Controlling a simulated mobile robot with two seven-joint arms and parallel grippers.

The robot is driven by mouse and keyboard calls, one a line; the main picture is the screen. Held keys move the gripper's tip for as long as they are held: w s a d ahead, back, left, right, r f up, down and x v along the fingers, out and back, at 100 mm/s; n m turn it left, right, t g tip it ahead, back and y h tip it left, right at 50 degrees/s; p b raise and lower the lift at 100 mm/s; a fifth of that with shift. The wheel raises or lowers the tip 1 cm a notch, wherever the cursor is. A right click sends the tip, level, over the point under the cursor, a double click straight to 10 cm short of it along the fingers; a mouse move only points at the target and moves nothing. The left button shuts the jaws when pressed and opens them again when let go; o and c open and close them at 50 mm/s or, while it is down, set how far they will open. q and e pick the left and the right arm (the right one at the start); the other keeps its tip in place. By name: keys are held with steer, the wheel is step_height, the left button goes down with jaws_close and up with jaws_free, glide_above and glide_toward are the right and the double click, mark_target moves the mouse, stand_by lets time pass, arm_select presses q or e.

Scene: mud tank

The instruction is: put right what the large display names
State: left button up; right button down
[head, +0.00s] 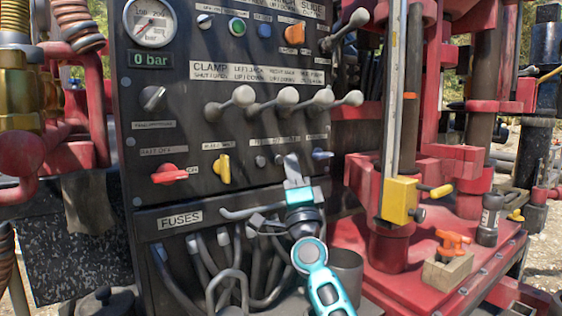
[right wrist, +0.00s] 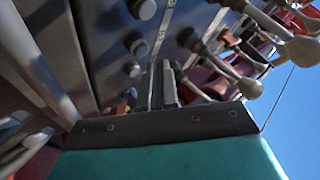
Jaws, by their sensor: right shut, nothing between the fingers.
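No large display naming a fault shows in these views. My right gripper (head: 291,162) is shut and empty, pointing up close to the panel's lower right, near a small knob (head: 260,160) and a blue-tipped toggle (head: 322,154). Whether it touches the panel I cannot tell. In the right wrist view its fingers (right wrist: 170,85) point along the panel face. My left gripper is out of view.
A row of levers (head: 285,97) sticks out above my gripper. A red battery switch (head: 168,173), a yellow switch (head: 222,170) and an orange knob (head: 295,33) sit on the panel. Below, cables (head: 245,265) loop under the fuses label (head: 180,219). Red machinery (head: 465,200) stands right.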

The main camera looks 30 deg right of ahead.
steer(key=shift+w, duration=0.1)
steer(key=shift+w+h, duration=0.3)
steer(key=shift+w, duration=0.05)
steer(key=shift+w+b, duration=0.35)
steer(key=shift+b, duration=0.05)
stand_by(0.6)
steer(key=shift+w+a, duration=0.2)
steer(key=shift+w, duration=0.15)
stand_by(0.9)
steer(key=shift+f, duration=0.1)
steer(key=shift+s+f, duration=0.1)
steer(key=shift+f, duration=0.05)
steer(key=shift+s+d+f+p, duration=0.1)
steer(key=shift+s+p, duration=0.2)
steer(key=shift+s, duration=0.45)
